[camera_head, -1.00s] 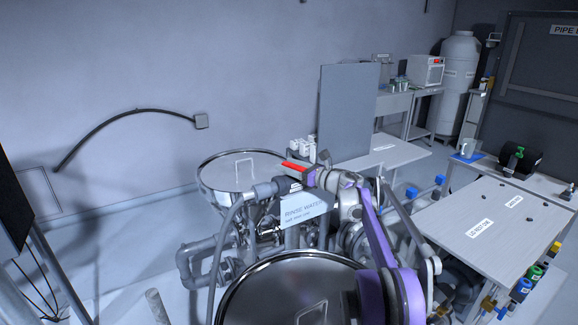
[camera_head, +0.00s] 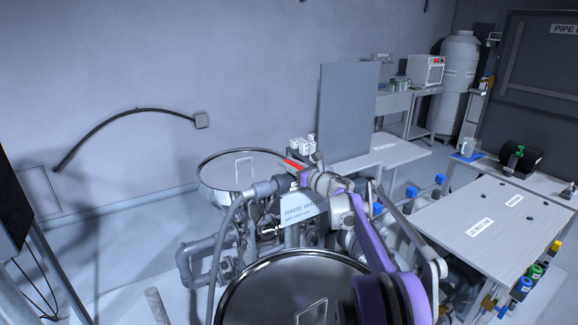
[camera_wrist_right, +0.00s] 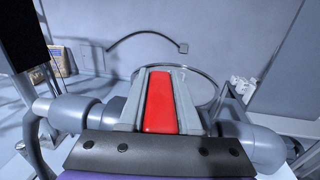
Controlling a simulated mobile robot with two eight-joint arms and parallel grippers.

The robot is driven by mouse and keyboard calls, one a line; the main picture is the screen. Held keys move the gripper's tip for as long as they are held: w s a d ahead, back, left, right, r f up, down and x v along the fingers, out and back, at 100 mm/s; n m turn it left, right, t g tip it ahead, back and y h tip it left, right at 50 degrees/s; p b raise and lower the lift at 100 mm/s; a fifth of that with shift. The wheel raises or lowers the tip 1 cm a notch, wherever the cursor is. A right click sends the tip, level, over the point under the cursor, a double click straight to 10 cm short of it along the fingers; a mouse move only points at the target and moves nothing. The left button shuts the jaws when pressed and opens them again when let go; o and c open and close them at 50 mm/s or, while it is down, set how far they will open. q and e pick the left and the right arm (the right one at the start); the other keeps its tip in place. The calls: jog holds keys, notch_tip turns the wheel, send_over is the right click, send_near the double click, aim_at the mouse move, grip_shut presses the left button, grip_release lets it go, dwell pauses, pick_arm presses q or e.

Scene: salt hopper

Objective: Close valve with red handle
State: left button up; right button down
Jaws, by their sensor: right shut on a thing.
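The red valve handle (camera_head: 291,163) sits on a grey pipe above the steel vessels, near the middle of the head view. In the right wrist view the red handle (camera_wrist_right: 160,108) lies lengthwise between the two grey fingers of my right gripper (camera_wrist_right: 161,85), which is shut on it. The handle points away from the wrist camera, across the line of the pipe (camera_wrist_right: 72,112). The valve body below is hidden by the gripper. My left gripper is in neither view.
A steel vessel with a lid (camera_head: 240,172) stands behind the valve, and another lid (camera_head: 270,285) is in front. A rinse water sign (camera_head: 292,211) hangs below the pipe. A grey hose (camera_head: 222,245) runs down on the left. A labelled bench top (camera_head: 490,250) is at right.

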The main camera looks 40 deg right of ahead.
jog(key=shift+r+m+h, duration=0.1)
jog(key=shift+m+h, duration=0.6)
jog(key=shift+h, duration=0.3)
jog(key=shift+d+h, duration=0.15)
jog(key=shift+h, duration=0.15)
jog(key=c, duration=0.6)
grip_release()
jog(key=shift+s, duration=0.45)
jog(key=s+a+b, duration=0.1)
jog(key=s, duration=0.8)
jog(key=shift+s+a, duration=0.2)
jog(key=shift+s, duration=0.2)
